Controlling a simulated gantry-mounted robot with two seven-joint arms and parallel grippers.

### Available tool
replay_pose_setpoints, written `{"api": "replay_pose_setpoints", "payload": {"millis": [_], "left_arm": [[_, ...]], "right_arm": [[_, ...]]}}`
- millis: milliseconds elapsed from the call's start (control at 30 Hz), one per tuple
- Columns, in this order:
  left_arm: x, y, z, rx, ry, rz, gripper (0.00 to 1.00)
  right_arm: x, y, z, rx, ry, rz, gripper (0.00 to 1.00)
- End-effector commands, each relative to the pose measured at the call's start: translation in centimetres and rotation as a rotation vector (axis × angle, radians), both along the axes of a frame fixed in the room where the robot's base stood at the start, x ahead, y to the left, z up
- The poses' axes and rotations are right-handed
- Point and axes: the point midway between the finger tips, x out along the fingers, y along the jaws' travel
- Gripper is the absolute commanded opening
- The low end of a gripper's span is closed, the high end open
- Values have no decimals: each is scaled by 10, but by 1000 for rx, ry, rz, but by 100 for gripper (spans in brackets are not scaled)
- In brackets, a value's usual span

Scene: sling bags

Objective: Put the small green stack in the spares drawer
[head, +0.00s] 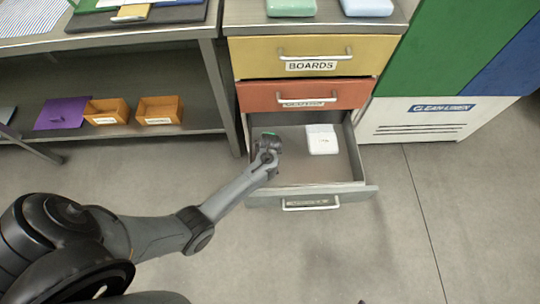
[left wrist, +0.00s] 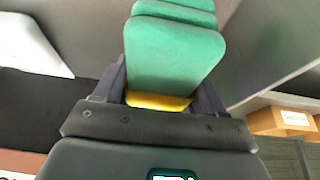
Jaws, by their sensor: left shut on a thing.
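My left gripper (head: 267,143) reaches into the left part of the open grey bottom drawer (head: 340,190). In the left wrist view its two fingers are shut on the small green stack (left wrist: 175,55), which shows several rounded green layers and a yellow strip at the near edge. In the head view only a sliver of green shows at the gripper; the rest is hidden behind it. I cannot tell whether the stack touches the drawer floor. The label on this drawer's front is too small to read surely. My right gripper is in neither view.
A white block (head: 321,139) lies in the drawer, right of my gripper. Above are a shut red drawer (head: 350,95) and a shut yellow BOARDS drawer (head: 250,58). A shelf at left holds orange bins (head: 158,110). Floor in front is clear.

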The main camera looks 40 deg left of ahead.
Motion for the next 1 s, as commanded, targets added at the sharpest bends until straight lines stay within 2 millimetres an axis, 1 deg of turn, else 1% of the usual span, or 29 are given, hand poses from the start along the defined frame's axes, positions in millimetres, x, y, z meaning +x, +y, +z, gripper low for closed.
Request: {"api": "replay_pose_setpoints", "payload": {"millis": [100, 300, 333, 633, 767, 800, 967, 1000], "left_arm": [[1, 0, -8, -1, -2, -1, 28], [1, 0, -34, 0, -2, 1, 28], [1, 0, -36, 0, -2, 1, 28], [1, 0, -36, 0, -3, 0, 28], [1, 0, -39, 0, -2, 1, 28], [1, 0, -40, 0, -1, 0, 72], [0, 0, -40, 0, -1, 0, 96], [0, 0, -40, 0, -1, 0, 96]], "right_arm": [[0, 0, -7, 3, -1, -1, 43], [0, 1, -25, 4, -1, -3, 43], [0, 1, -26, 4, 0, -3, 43], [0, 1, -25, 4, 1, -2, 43], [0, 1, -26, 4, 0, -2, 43], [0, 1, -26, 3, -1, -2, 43], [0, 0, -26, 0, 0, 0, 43], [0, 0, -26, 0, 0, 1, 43]]}}
